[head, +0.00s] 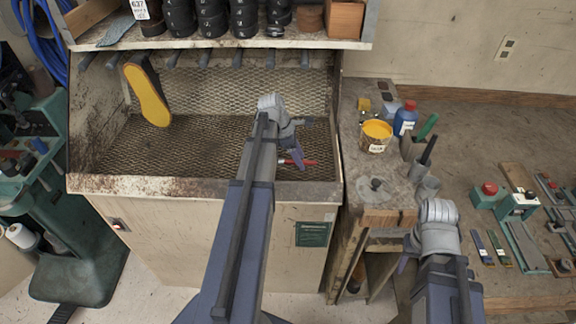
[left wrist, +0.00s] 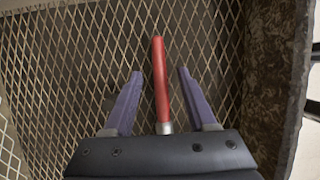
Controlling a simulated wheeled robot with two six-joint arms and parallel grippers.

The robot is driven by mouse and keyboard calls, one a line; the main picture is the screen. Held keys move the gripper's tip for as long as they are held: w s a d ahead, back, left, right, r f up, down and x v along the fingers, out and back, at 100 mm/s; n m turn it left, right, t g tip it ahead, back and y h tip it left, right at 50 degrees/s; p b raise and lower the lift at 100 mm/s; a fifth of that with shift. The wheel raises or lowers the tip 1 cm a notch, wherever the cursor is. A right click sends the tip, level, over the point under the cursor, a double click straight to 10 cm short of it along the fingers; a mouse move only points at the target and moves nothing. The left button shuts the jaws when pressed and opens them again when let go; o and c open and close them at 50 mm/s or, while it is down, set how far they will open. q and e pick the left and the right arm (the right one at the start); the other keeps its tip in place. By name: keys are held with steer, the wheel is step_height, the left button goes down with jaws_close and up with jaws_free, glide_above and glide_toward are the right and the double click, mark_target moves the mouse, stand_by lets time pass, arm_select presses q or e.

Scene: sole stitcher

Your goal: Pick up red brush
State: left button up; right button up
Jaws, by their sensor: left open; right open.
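The red brush (head: 304,163) lies on the wire mesh floor (head: 200,150) of the booth, near its right front corner. In the left wrist view its red handle (left wrist: 160,75) runs between the two purple fingers, with a metal collar at the near end. The rest of the brush is hidden by my gripper. My left gripper (head: 297,157) is open over the brush, with a gap on both sides of the handle. My right gripper (head: 404,262) is empty, low in front of the workbench, and partly hidden by its own wrist.
The booth's front rim (head: 150,185) and right wall stand close to my left gripper. A yellow shoe sole (head: 150,95) hangs at the booth's left. A yellow paint tin (head: 376,136) and a blue bottle (head: 405,118) stand on the bench to the right.

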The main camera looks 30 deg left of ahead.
arm_select(q)
jaws_close()
stand_by(0.3)
steer(key=shift+r, duration=0.1)
stand_by(0.4)
step_height(320, 180, up, 9)
steer(key=p, duration=0.9)
